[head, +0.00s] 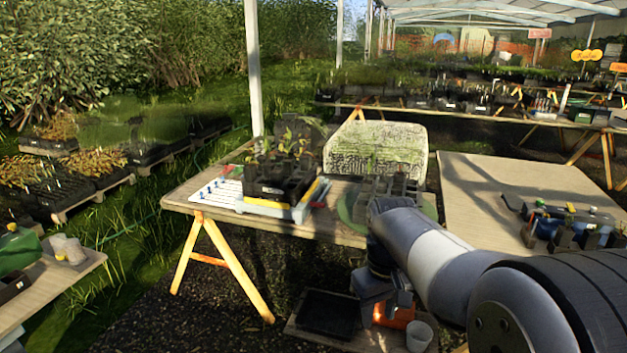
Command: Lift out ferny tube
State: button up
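A block of dark tubes (277,188) with leafy seedlings stands on the left part of the wooden table. A second group of grey tubes (396,187) stands on a round green base (347,212) to its right, with a thin green plant (371,163) rising from it. Leaves are too small to tell which tube is ferny. My arm hides the front of the second group.
A mossy pale block (375,148) stands behind the grey tubes. A white board with blue pegs (214,193) lies at the table's left end. Below are a black tray (329,313), an orange container (395,316) and a white pot (419,336). The right table (480,190) has bare space.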

aim_at(276, 174)
jog(key=i+j+z, duration=0.85)
jog(key=j, duration=0.2)
jog(key=i+j+z, duration=0.1)
jog(key=j+z, duration=0.2)
jog(key=i+j, duration=0.15)
jog(key=j, duration=0.3)
jog(key=i+j, duration=0.15)
jog(key=j, duration=0.25)
jog(key=i+j+z, duration=0.1)
jog(key=j, duration=0.35)
jog(key=i+j, duration=0.15)
jog(key=j, duration=0.25)
jog(key=i+j, duration=0.15)
jog(key=j, duration=0.3)
jog(key=i+j, duration=0.15)
jog(key=j, duration=0.3)
jog(key=i+j+z, duration=0.1)
jog(key=j, duration=0.35)
